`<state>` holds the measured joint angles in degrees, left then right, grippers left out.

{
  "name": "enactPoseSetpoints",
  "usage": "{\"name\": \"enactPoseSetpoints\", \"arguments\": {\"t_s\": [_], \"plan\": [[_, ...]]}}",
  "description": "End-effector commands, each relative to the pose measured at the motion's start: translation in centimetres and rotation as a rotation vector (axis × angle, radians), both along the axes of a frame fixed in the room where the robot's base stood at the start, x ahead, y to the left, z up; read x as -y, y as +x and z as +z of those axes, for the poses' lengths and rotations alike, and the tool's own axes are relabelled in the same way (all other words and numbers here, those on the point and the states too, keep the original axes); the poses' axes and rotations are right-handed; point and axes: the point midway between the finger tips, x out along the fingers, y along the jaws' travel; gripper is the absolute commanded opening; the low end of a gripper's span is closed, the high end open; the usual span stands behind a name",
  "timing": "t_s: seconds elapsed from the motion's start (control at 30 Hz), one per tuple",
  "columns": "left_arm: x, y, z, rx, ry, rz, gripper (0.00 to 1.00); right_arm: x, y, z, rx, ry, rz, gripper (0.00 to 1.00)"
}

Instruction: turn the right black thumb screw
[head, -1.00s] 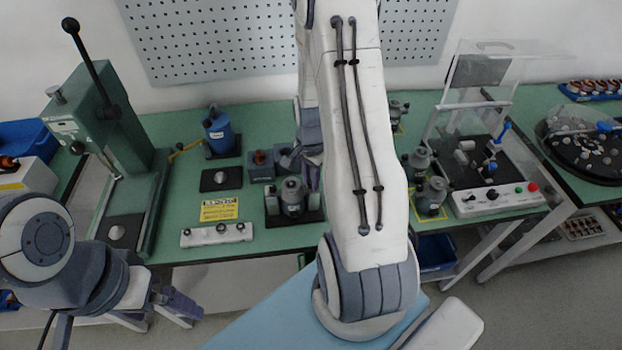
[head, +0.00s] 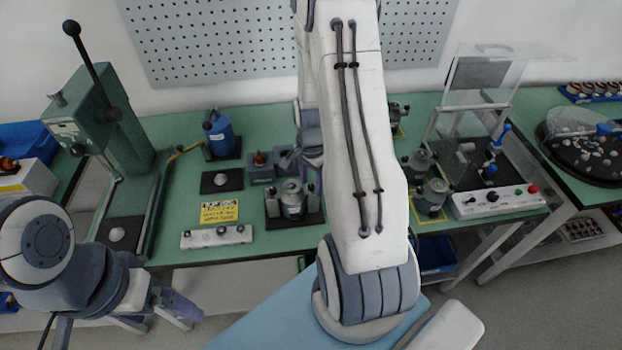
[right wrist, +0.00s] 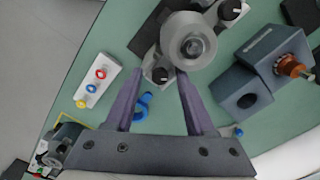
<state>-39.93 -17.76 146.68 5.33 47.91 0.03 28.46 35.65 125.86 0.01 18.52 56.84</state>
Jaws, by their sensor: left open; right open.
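The silver cylindrical stator fixture (head: 292,198) stands on a black base plate on the green bench, left of my right arm. In the right wrist view the silver cylinder (right wrist: 188,42) has a black thumb screw on either side. The right black thumb screw (right wrist: 160,75) lies between the tips of my right gripper (right wrist: 161,74), whose purple fingers are spread; contact cannot be told. The other black thumb screw (right wrist: 232,11) is beyond the cylinder. My left gripper (head: 176,306) is open and empty, low at the left, off the bench.
Dark blocks (right wrist: 243,93), one with an orange-brown part, stand close behind the fixture. A blue ring-shaped part (right wrist: 143,106) and a white strip with coloured rings (right wrist: 94,87) lie nearby. A green press (head: 118,150) stands at the left, and a clear-lidded test box (head: 497,200) at the right.

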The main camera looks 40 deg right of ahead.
Motion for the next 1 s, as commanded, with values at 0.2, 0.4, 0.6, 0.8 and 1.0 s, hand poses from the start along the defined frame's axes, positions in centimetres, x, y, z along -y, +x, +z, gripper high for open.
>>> {"name": "enactPoseSetpoints", "arguments": {"t_s": [0.2,0.4,0.6,0.8,1.0], "plan": [[0.0,0.0,-0.4,0.0,0.0,0.0,0.98,0.1,0.1,2.2,0.006,-0.003,0.0,0.55],[0.0,0.0,-0.8,0.0,0.0,0.0,0.98,0.1,0.1,6.3,0.006,-0.003,0.0,0.55],[0.0,0.0,-1.1,0.0,0.0,-0.001,0.98,0.0,0.1,9.4,0.003,-0.002,0.0,0.55],[0.0,0.0,-1.1,0.0,0.0,-0.001,0.98,0.0,0.0,10.4,0.0,0.0,0.0,0.55],[0.0,0.0,-1.1,0.0,0.0,-0.001,0.98,0.0,0.0,10.4,0.0,0.0,0.0,0.55]]}}
